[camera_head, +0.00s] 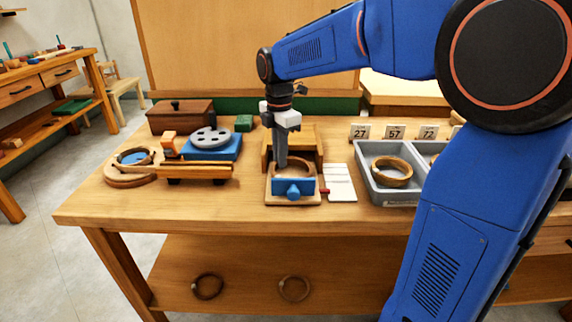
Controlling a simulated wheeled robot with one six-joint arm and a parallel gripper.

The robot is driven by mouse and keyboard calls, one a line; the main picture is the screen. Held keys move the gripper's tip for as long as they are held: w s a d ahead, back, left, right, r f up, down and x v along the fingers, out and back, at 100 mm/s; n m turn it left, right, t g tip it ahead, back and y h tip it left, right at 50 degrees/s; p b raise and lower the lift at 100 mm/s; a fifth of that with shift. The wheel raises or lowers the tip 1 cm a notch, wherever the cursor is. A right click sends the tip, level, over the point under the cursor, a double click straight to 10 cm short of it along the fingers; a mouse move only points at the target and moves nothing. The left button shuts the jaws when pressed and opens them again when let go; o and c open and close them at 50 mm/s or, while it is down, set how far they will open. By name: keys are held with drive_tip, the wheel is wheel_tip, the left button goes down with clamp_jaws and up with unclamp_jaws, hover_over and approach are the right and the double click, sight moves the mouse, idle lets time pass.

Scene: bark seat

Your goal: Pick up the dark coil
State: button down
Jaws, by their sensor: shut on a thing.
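My gripper (281,164) points straight down at the wooden holder with a blue front block (292,188) on the bench. Its jaws are shut on the near-left wall of a brown coil (300,166) in that holder. The fingertips are partly hidden, and I cannot tell whether the coil is clear of the holder. A dark brown coil (208,286) lies on the lower shelf at left, with a slightly lighter coil (294,289) to its right. Another brown coil (391,172) lies in the grey tray (364,182). Which coil is the task's dark one is unclear.
A wooden stand with a blue disc (133,157) and a blue block with a grey wheel (210,140) stand left of the holder. A white card (340,182) lies to its right. Number tags (394,132) stand behind the tray. The bench's front strip is clear.

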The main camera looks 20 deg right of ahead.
wheel_tip(320, 180, up, 10)
idle(0.5)
